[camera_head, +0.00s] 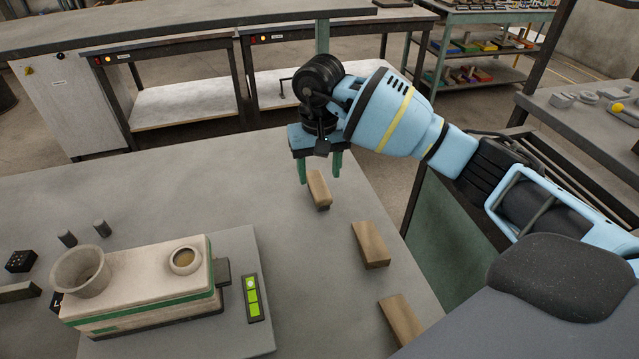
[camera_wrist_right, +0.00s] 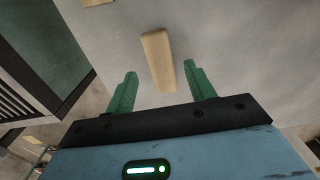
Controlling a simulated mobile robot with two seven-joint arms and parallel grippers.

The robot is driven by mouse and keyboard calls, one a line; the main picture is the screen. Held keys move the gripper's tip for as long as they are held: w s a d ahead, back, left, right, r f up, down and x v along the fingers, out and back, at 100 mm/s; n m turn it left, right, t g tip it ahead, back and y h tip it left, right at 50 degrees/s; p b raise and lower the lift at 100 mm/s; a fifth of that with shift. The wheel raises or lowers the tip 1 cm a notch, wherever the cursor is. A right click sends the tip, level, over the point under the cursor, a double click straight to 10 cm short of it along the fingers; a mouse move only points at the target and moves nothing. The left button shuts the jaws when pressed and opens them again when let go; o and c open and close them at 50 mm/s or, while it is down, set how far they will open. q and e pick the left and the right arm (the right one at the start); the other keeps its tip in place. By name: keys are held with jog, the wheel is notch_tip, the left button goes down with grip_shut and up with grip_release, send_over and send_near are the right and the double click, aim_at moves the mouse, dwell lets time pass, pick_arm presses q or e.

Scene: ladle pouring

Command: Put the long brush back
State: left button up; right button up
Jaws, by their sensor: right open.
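Three tan wooden blocks lie on the right part of the grey table: a far block (camera_head: 318,188), a middle block (camera_head: 371,246) and a near block (camera_head: 401,320). No bristles show, so I cannot tell which is the long brush. My right gripper (camera_head: 318,172) is open, green fingers pointing down, over the far block. In the right wrist view a long tan block (camera_wrist_right: 158,62) lies between and beyond the open fingers (camera_wrist_right: 164,76), with a gap on each side. Whether the fingertips reach down beside it is unclear. My left gripper is not in view.
A pale machine (camera_head: 140,285) with a cup (camera_head: 80,272) and a small round opening (camera_head: 185,261) stands on a grey plate at the front left. A green-lit panel (camera_head: 252,297) sits beside it. The table's right edge is close to the blocks.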

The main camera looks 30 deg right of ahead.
aim_at(319, 188)
notch_tip(319, 188, up, 7)
jog(key=shift+f, duration=0.2)
jog(key=shift+a, duration=0.1)
